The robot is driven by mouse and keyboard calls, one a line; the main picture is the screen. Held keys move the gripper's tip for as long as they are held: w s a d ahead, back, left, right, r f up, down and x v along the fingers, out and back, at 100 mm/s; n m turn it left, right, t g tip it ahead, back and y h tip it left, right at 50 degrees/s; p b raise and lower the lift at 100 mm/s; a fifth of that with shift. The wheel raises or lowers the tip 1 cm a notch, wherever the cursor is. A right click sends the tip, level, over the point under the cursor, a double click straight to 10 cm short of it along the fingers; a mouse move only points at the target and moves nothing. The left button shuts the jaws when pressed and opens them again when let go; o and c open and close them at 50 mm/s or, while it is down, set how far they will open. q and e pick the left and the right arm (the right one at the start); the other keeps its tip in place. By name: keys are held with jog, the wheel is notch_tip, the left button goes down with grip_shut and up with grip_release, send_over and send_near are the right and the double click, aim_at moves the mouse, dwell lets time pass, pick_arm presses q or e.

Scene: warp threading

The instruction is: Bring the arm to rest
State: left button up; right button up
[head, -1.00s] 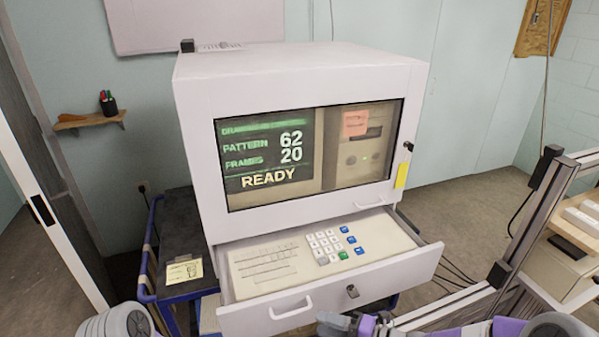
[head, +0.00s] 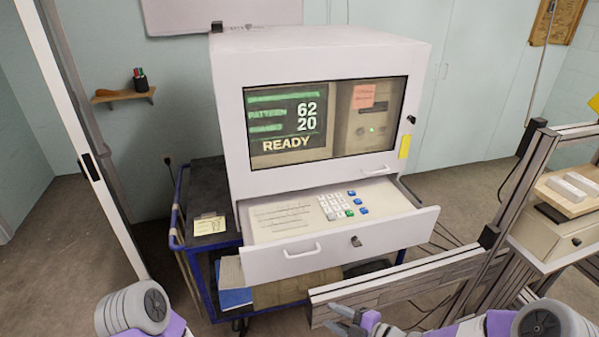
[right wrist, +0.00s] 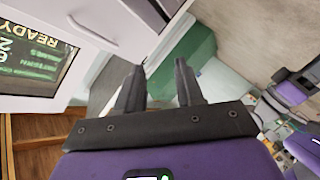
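My right gripper (head: 338,319) is low in the head view, in front of the white cabinet and below its open drawer. In the right wrist view its two dark fingers (right wrist: 160,80) stand apart with nothing between them. My left arm shows only as a grey and purple link at the lower left of the head view; its gripper is out of the picture. The white cabinet (head: 226,95) has a screen (head: 285,122) reading PATTERN 62, 20 and READY. Its keypad drawer (head: 270,262) is pulled out.
The cabinet stands on a blue-framed cart (head: 190,265) with a yellow note (head: 209,225) on it. A metal-profile frame (head: 505,205) stands to the right, with a wooden board (head: 566,198) beyond it. A small shelf (head: 123,96) with pens hangs on the wall.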

jog(key=s+f+m+g+h+p, duration=0.15)
jog(key=s+f+m+h, duration=0.25)
jog(key=f+m, duration=0.75)
jog(key=s+f+m+g+h, duration=0.1)
jog(key=s+f+m+g, duration=0.2)
jog(key=s+m, duration=0.3)
jog(key=s+f+m+g+h+p, duration=0.1)
jog(key=s+f+m+g, duration=0.3)
jog(key=s, duration=0.4)
jog(key=shift+s+d+f+m+h, duration=0.15)
jog(key=shift+d+f+m+h, duration=0.1)
jog(key=shift+f+m+h, duration=0.6)
jog(key=shift+r, duration=0.25)
jog(key=shift+c, duration=0.2)
